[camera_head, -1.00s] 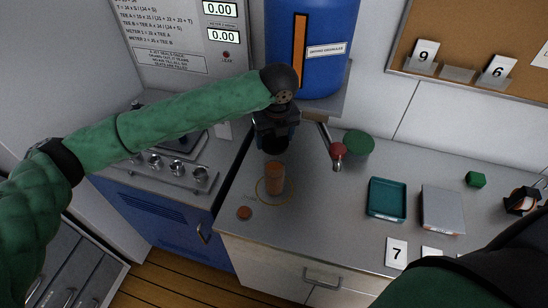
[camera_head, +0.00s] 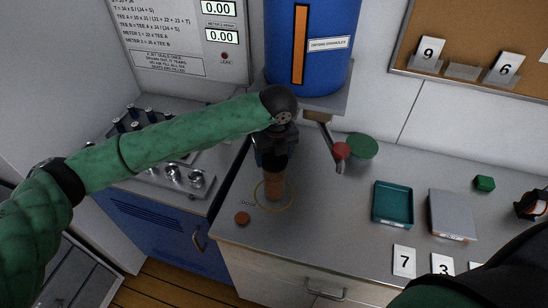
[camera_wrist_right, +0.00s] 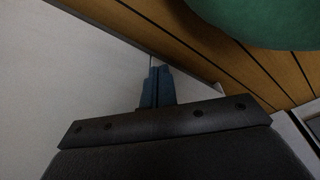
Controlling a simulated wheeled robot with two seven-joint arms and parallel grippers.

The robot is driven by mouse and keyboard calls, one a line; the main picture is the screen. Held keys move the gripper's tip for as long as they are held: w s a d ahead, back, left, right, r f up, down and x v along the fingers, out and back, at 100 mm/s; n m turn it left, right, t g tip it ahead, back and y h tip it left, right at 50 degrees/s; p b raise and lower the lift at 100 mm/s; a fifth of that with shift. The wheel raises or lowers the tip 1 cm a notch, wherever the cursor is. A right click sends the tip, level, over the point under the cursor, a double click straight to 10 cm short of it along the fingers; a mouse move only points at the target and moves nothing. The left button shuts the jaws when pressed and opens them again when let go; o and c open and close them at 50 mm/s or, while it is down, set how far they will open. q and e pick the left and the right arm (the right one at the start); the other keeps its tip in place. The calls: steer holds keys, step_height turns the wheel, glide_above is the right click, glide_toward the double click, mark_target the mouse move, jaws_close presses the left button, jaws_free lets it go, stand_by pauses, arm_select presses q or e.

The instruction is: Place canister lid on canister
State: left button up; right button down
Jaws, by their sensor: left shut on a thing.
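The orange-brown canister (camera_head: 273,190) stands upright inside a yellow ring marked on the counter. My left gripper (camera_head: 272,166) is above it, pointing down, and is shut on its upper part; the gripper hides the canister's top. A small flat orange-brown disc, apparently the canister lid (camera_head: 242,218), lies on the counter to the front left of the canister, apart from it. In the right wrist view, my right gripper (camera_wrist_right: 157,88) has its dark blue fingers together with nothing visible between them.
A blue dispenser tank (camera_head: 312,45) hangs above the counter, its spout with a red knob (camera_head: 341,151) right of my left gripper. A green round object (camera_head: 361,147), a teal tray (camera_head: 393,203) and a grey box (camera_head: 452,214) are further right. The counter's front edge is near the lid.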

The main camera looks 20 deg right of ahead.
arm_select(q)
steer(key=shift+f, duration=0.5)
arm_select(e)
steer(key=shift+w+d, duration=0.1)
steer(key=shift+w, duration=0.05)
arm_select(q)
steer(key=o, duration=1)
steer(key=shift+r, duration=0.2)
steer(key=r+p, duration=0.4)
steer(key=r, duration=0.1)
steer(key=r+p, duration=0.2)
steer(key=r, duration=0.1)
steer(key=shift+s, duration=0.4)
steer(key=r+p, duration=0.2)
steer(key=r, duration=0.1)
steer(key=shift+s, duration=0.2)
steer(key=shift+s+r+p, duration=0.15)
steer(key=shift+r+p, duration=0.5)
steer(key=shift+r, duration=0.15)
arm_select(e)
steer(key=s+d+g, duration=0.1)
steer(key=s+d, duration=0.2)
steer(key=s, duration=1.3)
steer(key=shift+s+r, duration=0.2)
steer(key=shift+r, duration=0.25)
